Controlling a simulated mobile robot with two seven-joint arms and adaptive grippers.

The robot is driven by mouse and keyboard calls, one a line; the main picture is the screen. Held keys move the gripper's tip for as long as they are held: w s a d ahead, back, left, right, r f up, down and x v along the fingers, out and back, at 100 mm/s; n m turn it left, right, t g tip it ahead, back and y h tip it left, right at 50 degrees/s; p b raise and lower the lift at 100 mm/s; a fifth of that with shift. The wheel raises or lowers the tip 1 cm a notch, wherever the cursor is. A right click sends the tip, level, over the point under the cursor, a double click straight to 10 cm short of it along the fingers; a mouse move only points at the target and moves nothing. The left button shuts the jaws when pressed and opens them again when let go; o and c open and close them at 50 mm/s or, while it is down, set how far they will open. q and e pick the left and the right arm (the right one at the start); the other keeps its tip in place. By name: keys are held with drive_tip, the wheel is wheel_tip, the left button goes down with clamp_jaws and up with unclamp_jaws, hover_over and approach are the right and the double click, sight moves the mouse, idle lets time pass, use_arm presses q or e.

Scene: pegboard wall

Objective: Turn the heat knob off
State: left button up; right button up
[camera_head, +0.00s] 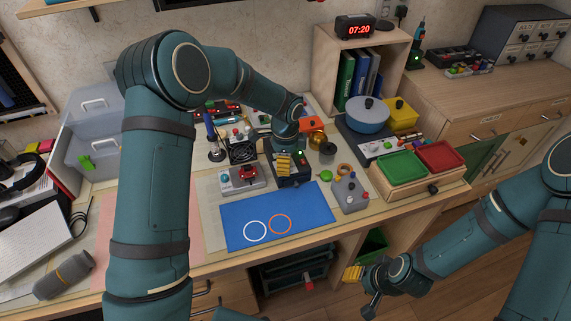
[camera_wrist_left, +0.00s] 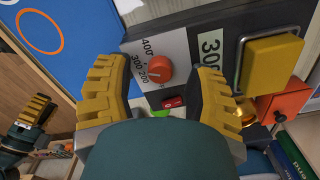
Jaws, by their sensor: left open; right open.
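The orange-red heat knob (camera_wrist_left: 155,68) sits on a dark box's white dial plate marked 200, 300 and 400. Its pale pointer mark lies near the 200 side, but is too small to read exactly. A red switch (camera_wrist_left: 173,102) is beside it, and a display (camera_wrist_left: 211,50) reads 300. My left gripper (camera_wrist_left: 160,72) is open, with a yellow-padded finger on each side of the knob and a gap visible to both. In the head view, my left gripper (camera_head: 283,162) covers the knob at the dark box (camera_head: 292,178). My right gripper (camera_head: 353,273) is open and empty, low beyond the table's front edge.
A blue mat (camera_head: 290,222) with two rings lies in front of the box. A grey device with a red knob (camera_head: 249,174) is left of it, and a grey button box (camera_head: 350,194) right. Green (camera_head: 402,168) and red trays stand further right.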

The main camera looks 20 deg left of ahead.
use_arm(q)
drive_tip(key=shift+f, duration=0.3)
drive_tip(key=shift+c, duration=0.3)
clamp_jaws()
